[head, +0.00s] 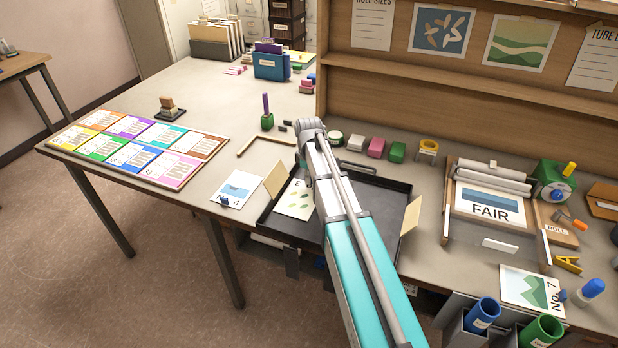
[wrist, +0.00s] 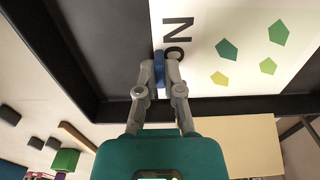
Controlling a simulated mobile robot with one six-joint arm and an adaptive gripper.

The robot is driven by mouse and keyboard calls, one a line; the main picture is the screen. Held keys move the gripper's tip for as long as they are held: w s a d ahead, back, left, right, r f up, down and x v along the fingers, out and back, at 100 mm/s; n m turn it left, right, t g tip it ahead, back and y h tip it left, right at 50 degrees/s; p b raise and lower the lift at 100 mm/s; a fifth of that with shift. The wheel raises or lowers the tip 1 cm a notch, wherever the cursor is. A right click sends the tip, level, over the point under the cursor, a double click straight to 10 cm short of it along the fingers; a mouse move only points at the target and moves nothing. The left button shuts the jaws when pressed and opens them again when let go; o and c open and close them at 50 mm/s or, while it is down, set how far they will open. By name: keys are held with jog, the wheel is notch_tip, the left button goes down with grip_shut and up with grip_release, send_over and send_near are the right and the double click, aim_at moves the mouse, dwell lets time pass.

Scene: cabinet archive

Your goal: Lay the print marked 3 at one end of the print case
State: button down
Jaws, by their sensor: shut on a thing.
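The print case (head: 290,232) is a wide black tray on the near part of the table, with a cream flap at its left (head: 277,179) and right (head: 411,215). A white print with green and yellow leaf shapes (head: 294,203) is inside the case's left end. A small mark on it could be a turned 3. In the wrist view this print (wrist: 235,35) shows "No"; its number is hidden. My gripper (wrist: 160,68) is shut on the print's blue tab (wrist: 158,70), near the case wall (wrist: 225,104). I cannot tell whether the print touches the floor. My arm hides the case's middle.
A print with a blue picture (head: 237,188) lies left of the case. A print marked No. 7 (head: 530,290) lies far right. A framed FAIR print (head: 490,203), tape (head: 428,146) and coloured blocks stand right and behind. A wooden corner guide (head: 262,143) lies behind the case.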

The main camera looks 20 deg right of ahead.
jog(key=c, duration=0.7)
grip_release()
jog(key=shift+c, duration=0.4)
jog(key=shift+r, duration=0.1)
jog(key=shift+r+p, duration=3.4)
jog(key=shift+p, duration=0.2)
jog(key=shift+s+a, duration=0.2)
jog(key=shift+s, duration=0.35)
jog(key=s+a+m, duration=0.2)
jog(key=s+m, duration=0.3)
jog(key=s, duration=0.5)
jog(key=s+a+m, duration=0.2)
jog(key=s+m, duration=0.3)
jog(key=s, duration=0.6)
jog(key=shift+a+m, duration=0.3)
